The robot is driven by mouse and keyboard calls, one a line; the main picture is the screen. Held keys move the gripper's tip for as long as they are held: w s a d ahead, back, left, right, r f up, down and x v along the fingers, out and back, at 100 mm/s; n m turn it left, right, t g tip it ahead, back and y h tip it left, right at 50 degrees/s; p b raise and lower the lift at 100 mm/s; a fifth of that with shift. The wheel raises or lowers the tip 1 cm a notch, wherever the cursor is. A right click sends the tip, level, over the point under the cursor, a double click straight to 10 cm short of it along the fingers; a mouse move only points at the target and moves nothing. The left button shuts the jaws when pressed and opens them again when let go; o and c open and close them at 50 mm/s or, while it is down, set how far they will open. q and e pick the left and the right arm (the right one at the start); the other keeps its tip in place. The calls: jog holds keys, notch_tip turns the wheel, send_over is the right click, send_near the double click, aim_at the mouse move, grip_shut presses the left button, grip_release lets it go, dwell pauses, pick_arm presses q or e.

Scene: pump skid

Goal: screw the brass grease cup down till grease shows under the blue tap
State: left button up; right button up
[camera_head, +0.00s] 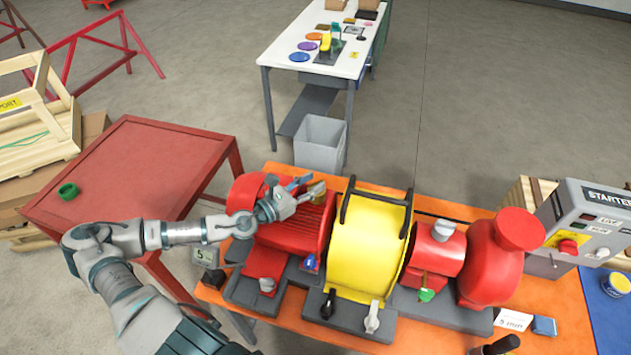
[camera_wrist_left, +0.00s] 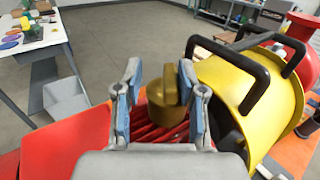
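The brass grease cup (camera_head: 317,191) stands on top of the red ribbed motor housing, left of the yellow guard. My left gripper (camera_head: 297,193) is at the cup, its arm reaching in from the left. In the left wrist view, the open blue-padded fingers of this gripper (camera_wrist_left: 162,112) stand on either side of the cup (camera_wrist_left: 168,104). A gap shows on the cup's left; contact on its right I cannot tell. The blue tap (camera_head: 311,262) is low on the front side of the red housing. I see no grease under it. My right gripper is not in view.
The yellow guard (camera_head: 368,245) with black handles is close right of the cup. A starter box (camera_head: 580,225) stands at right. A red table (camera_head: 135,175) is at left.

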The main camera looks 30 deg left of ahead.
pick_arm(q)
jog(key=shift+w+d+r, duration=0.1)
jog(key=shift+w+d, duration=0.25)
jog(key=shift+w, duration=0.05)
jog(key=shift+d, duration=0.45)
grip_shut()
jog(key=shift+w, duration=0.1)
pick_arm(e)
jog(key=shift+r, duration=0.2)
